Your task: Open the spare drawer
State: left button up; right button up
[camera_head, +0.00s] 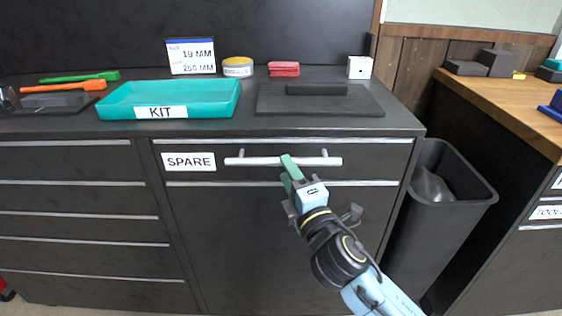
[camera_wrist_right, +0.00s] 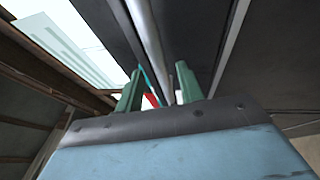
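The spare drawer (camera_head: 375,151) is the top drawer of the dark cabinet's right section, with a white SPARE label (camera_head: 188,162). Its front looks flush with the cabinet, so it appears shut. Its pale bar handle (camera_head: 320,161) runs level across the front. My right gripper (camera_head: 288,170) is at the middle of the handle, and one green finger overlaps the bar. In the right wrist view the fingers of my right gripper (camera_wrist_right: 160,88) stand apart, with the handle bar (camera_wrist_right: 148,35) running toward the gap between them. I cannot tell whether they touch it. My left gripper is out of view.
On the cabinet top are a teal KIT tray (camera_head: 215,98), a dark board (camera_head: 350,101), a red block (camera_head: 284,69) and a yellow-and-white tape roll (camera_head: 238,67). A dark bin (camera_head: 440,215) stands right of the cabinet. A wooden counter (camera_head: 515,103) is beyond it.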

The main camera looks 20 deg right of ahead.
jog(key=x, duration=0.3)
jog(key=shift+w, duration=0.25)
jog(key=shift+w+r, duration=0.1)
jog(key=shift+w, duration=0.3)
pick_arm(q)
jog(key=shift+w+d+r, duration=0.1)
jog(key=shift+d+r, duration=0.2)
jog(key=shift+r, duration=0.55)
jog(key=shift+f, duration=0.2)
pick_arm(e)
grip_shut()
